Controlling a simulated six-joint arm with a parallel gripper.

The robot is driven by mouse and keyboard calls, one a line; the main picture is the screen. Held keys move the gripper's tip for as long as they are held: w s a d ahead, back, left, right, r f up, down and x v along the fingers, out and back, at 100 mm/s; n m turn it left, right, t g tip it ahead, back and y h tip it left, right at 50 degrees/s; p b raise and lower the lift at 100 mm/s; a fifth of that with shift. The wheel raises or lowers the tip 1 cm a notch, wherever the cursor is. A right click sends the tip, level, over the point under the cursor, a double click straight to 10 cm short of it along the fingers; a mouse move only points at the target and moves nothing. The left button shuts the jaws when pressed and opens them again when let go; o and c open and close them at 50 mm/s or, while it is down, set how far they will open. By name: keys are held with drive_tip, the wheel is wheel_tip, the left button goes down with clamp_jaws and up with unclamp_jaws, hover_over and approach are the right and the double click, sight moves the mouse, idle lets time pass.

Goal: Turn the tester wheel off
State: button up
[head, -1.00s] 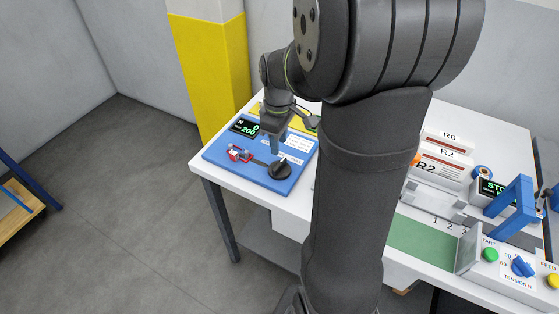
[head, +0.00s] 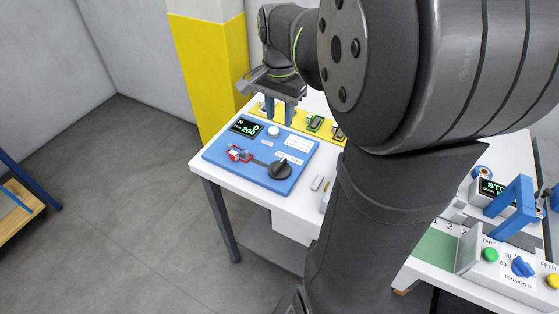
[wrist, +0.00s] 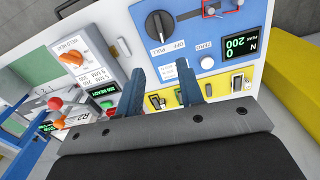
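The tester is a blue panel (head: 232,160) on the white table. Its black wheel (head: 280,170) sits at the panel's front right corner. In the wrist view the wheel (wrist: 159,26) has a pale pointer line, with the labels OFF and PULL beside it; which label it points to is hard to tell. The tester's display (head: 246,127) shows N, 0 and 200 in green. My gripper (head: 277,114) is open and empty above the panel's back edge, clear of the wheel. In the wrist view its two blue fingers (wrist: 161,66) are apart.
A red clamp (head: 239,154) and a white ZERO button (head: 273,131) are on the panel. A yellow strip with small pieces (head: 315,124) lies behind it. A blue frame (head: 513,205) stands on the right. My arm covers the middle of the table.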

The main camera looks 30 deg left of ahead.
sight(279, 164)
wheel_tip(279, 164, down, 17)
drive_tip(key=shift+f, duration=0.2)
idle(0.3)
clamp_jaws()
